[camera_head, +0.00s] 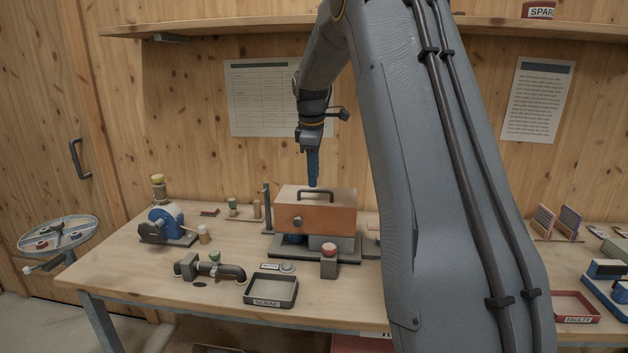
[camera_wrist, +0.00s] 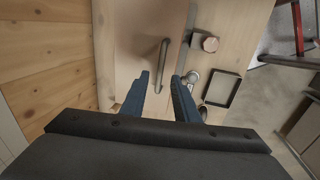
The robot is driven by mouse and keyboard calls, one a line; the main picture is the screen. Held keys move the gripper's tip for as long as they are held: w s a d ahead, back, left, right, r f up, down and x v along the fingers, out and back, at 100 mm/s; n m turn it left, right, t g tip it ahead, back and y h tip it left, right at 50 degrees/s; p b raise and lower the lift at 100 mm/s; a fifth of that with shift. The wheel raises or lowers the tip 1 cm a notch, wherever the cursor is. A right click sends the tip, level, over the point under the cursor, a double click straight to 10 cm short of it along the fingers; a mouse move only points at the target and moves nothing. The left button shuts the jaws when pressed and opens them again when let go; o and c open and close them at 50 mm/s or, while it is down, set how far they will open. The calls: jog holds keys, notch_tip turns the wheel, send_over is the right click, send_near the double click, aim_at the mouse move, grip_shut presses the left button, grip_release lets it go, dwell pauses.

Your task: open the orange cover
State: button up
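The orange cover (camera_head: 325,219) is a box-shaped hood sitting level over a grey base on the bench, with a dark bar handle (camera_head: 315,194) on top and a round knob on its front. My gripper (camera_head: 312,184) points down just above the handle. In the wrist view my gripper (camera_wrist: 160,76) is open, its two blue fingers apart. The handle (camera_wrist: 163,58) shows between and ahead of the fingertips, on the cover's top (camera_wrist: 135,45). I cannot tell whether the fingers touch it. What lies inside the cover is mostly hidden.
A grey post (camera_head: 267,207) stands left of the cover. A block with a round top (camera_head: 329,262) stands in front. The scrap tray (camera_head: 271,290), a pipe piece (camera_head: 210,269) and a blue motor (camera_head: 166,222) lie nearer and left. My arm hides the bench to the right.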

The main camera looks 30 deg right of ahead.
aim_at(314, 202)
jog(key=shift+w+d+f+p, duration=0.15)
jog(key=shift+f+p, duration=0.1)
jog(key=shift+f, duration=0.6)
jog(key=shift+w+f+p, duration=0.1)
jog(key=shift+f+p, duration=0.1)
jog(key=shift+f, duration=0.65)
grip_shut()
